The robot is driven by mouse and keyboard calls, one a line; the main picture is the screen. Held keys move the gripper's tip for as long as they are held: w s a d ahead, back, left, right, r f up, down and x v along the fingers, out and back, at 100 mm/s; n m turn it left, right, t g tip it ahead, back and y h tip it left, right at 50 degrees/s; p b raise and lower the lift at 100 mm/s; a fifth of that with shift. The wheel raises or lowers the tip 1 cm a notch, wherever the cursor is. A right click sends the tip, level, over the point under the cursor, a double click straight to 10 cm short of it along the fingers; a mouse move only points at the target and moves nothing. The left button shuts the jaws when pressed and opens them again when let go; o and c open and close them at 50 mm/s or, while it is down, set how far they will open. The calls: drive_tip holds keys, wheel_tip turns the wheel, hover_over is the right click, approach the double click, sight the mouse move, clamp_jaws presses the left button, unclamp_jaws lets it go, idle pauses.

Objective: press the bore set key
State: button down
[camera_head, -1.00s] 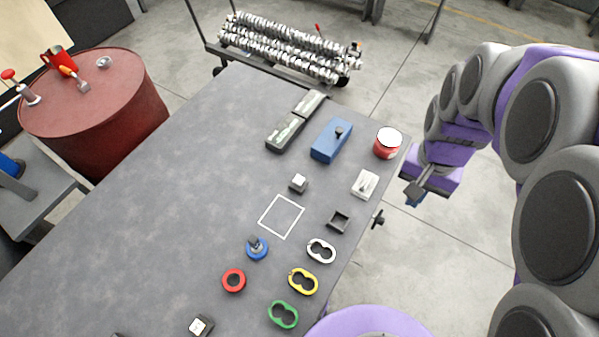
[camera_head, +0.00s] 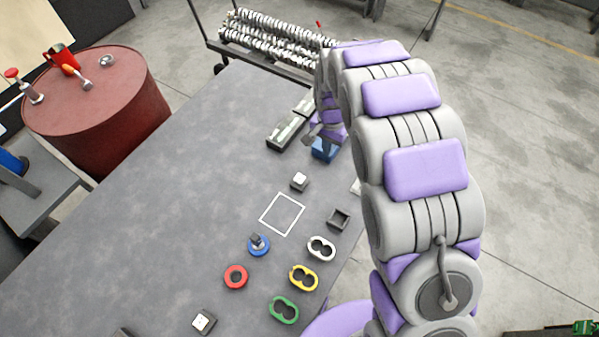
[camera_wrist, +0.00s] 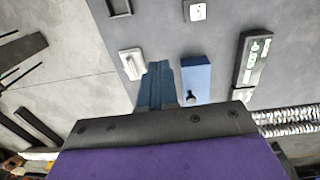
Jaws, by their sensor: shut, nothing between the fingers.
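Two small dark boxes with white key tops are on the grey table. One key (camera_head: 300,180) stands just above the white square outline, and a key of this kind is at the top edge of the wrist view (camera_wrist: 196,11). The other key (camera_head: 204,321) is near the bottom of the head view. I cannot tell which one is the bore set key. My gripper (camera_head: 311,136) is above the table's far part, by the blue block (camera_head: 323,152). In the wrist view my gripper (camera_wrist: 158,66) is shut and empty, apart from both keys.
A white-topped block (camera_wrist: 131,63) and the blue block with a dark knob (camera_wrist: 196,80) flank my fingers. Red, blue, white, yellow and green rings stand nearer. The table's left part is clear.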

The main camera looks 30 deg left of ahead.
drive_tip(key=a+f, duration=0.6)
drive_tip(key=a, duration=0.2)
drive_tip(key=shift+s+a+f, duration=0.25)
drive_tip(key=shift+s+f, duration=0.1)
drive_tip(key=shift+s, duration=0.05)
